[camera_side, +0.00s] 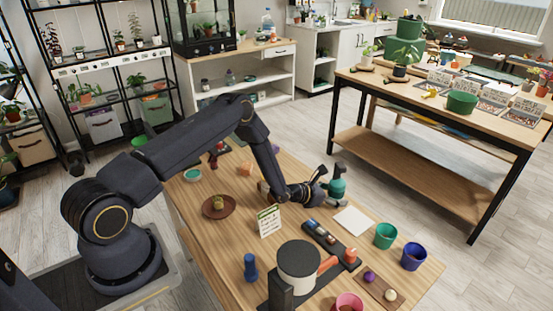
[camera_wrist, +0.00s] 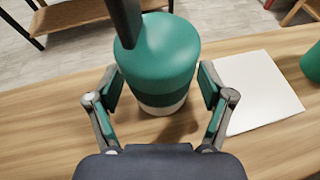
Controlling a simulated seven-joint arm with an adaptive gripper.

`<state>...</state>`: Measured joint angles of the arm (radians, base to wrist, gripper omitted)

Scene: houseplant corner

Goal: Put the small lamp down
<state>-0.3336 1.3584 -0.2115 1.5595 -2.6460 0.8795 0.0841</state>
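The small lamp is upright, with a green body, a pale lower part and a dark stem; it stands out in the side view (camera_side: 338,187) near the table's far edge. In the wrist view the lamp (camera_wrist: 165,65) fills the space between my fingers, and the stem crosses its top. My gripper (camera_side: 318,187) reaches it from the left, low over the table.
A white sheet (camera_side: 353,221) lies right of the lamp. A dark tray (camera_side: 328,238), a small sign (camera_side: 269,220), a green pot (camera_side: 385,235) and a blue pot (camera_side: 414,256) are nearby. A brown saucer (camera_side: 229,211) sits left. Bare wood surrounds the lamp's near side.

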